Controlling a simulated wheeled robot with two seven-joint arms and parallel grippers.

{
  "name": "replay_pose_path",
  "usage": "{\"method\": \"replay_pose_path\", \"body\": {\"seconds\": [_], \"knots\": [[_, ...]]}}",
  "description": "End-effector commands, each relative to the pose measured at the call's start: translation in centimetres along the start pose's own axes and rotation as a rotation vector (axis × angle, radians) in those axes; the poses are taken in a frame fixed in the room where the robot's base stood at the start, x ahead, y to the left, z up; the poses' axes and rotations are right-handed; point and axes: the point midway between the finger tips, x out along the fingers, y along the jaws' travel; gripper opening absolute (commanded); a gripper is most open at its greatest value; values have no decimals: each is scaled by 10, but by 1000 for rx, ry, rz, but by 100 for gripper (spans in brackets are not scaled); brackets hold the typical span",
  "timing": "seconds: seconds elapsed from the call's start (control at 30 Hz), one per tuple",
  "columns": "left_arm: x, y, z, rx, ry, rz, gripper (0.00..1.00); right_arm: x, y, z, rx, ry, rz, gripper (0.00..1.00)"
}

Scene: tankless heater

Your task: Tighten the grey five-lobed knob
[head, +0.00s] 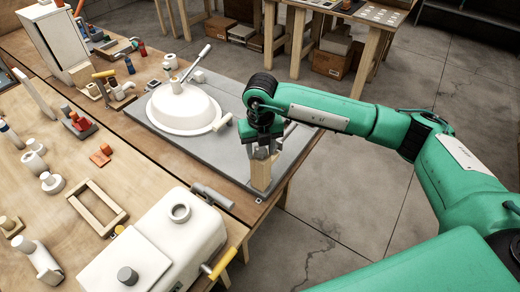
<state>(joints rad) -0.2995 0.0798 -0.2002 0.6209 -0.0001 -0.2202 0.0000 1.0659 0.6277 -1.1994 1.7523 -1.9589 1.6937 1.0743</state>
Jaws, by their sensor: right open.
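A small grey knob (127,276) stands on the white housing (150,250) at the bottom of the head view. It is the closest match to the grey knob, but its lobes cannot be made out. My right gripper (264,154) is open and points down over the near right corner of the grey board, well away from that knob. A pale wooden block (261,174) stands upright directly below the fingers. Whether the fingertips touch or straddle the block cannot be told. My left gripper is not in view.
A white dome-shaped basin (183,108) with a lever sits on the grey board (232,160). A yellow handle (222,264) sticks out from the housing's right side. A wooden frame (97,207) and several small fittings lie to the left. Open floor lies right of the bench.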

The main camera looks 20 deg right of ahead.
Motion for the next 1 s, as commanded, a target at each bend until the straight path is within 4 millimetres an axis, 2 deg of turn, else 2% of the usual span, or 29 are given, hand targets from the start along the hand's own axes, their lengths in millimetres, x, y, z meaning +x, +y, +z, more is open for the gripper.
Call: {"method": "replay_pose_path", "body": {"seconds": [0.07, 0.27, 0.3, 0.43, 0.8, 1.0], "knots": [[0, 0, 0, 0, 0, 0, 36, 0, 0, 0, 0, 0, 0, 44], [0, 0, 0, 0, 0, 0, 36, 0, 0, 0, 0, 0, 0, 4], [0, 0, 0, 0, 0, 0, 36, 0, 0, 0, 0, 0, 0, 3], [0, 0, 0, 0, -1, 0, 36, 0, 0, 0, 54, 1, 0, 3], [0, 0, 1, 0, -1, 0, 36, 1, 0, -1, 486, 2, 0, 3], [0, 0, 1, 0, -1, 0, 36, 1, 0, 0, 605, 1, -1, 3]]}}
